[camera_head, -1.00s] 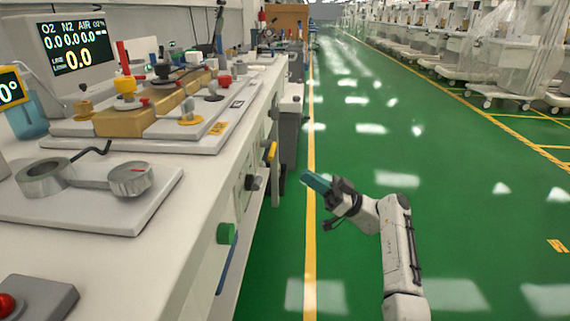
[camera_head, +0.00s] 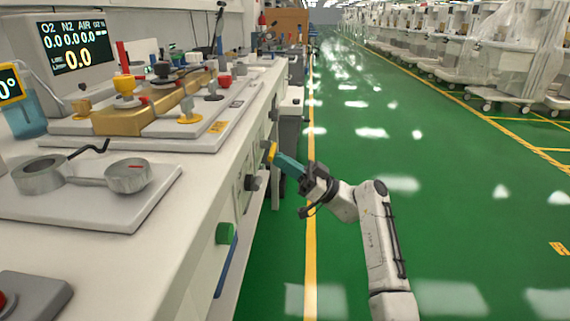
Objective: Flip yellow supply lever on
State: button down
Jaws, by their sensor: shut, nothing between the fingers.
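The yellow lever (camera_head: 271,152) sticks out from the front face of the bench, toward its far end. My gripper (camera_head: 281,157) is shut and empty. Its teal fingers point up and left, and the tips are right beside the yellow lever, overlapping its lower right side in the picture. I cannot tell whether they touch it. The lever's mount on the panel is small and hard to make out.
The white bench (camera_head: 170,215) fills the left side. A black knob (camera_head: 252,183), a green knob (camera_head: 225,233) and a blue handle (camera_head: 226,265) stick out from its front, nearer than the lever. The green floor (camera_head: 470,220) to the right is clear.

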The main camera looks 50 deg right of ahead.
jog(key=shift+s+a+r+m+t+h+p, duration=0.1)
jog(key=shift+r+m+t+h+p, duration=0.25)
jog(key=shift+m+t+h+p, duration=0.45)
notch_tip(320, 180, up, 6)
jog(key=w+d+m+g+h+p, duration=0.1)
jog(key=m+h+p, duration=1.1)
jog(key=m+p, duration=0.8)
jog(key=p, duration=0.4)
jog(key=shift+w+d+m+g, duration=0.25)
jog(key=shift+d+m+g, duration=0.15)
jog(key=shift+s, duration=0.1)
